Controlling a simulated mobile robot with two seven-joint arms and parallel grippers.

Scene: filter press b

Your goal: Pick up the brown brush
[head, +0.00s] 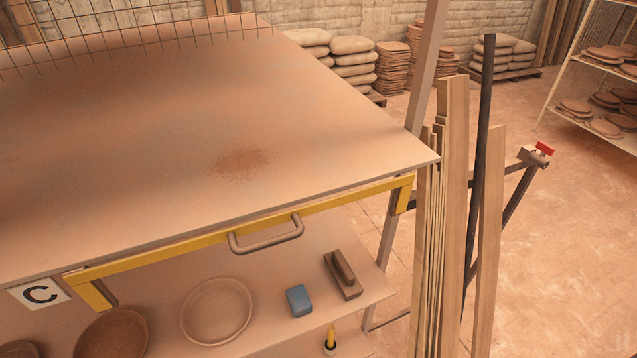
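A brown block with a raised handle along its top, which looks like the brown brush (343,276), lies on the lower shelf (262,262) near its right end. It is tilted diagonally in the picture and nothing touches it. Its underside is hidden, so I cannot see any bristles. Neither of my grippers shows in the head view.
A blue block (299,301) and a round shallow dish (216,311) lie left of the brush. The tabletop (200,110) overhangs the shelf, with a yellow bar and grey handle (266,236) below its edge. Upright boards (452,220) stand to the right.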

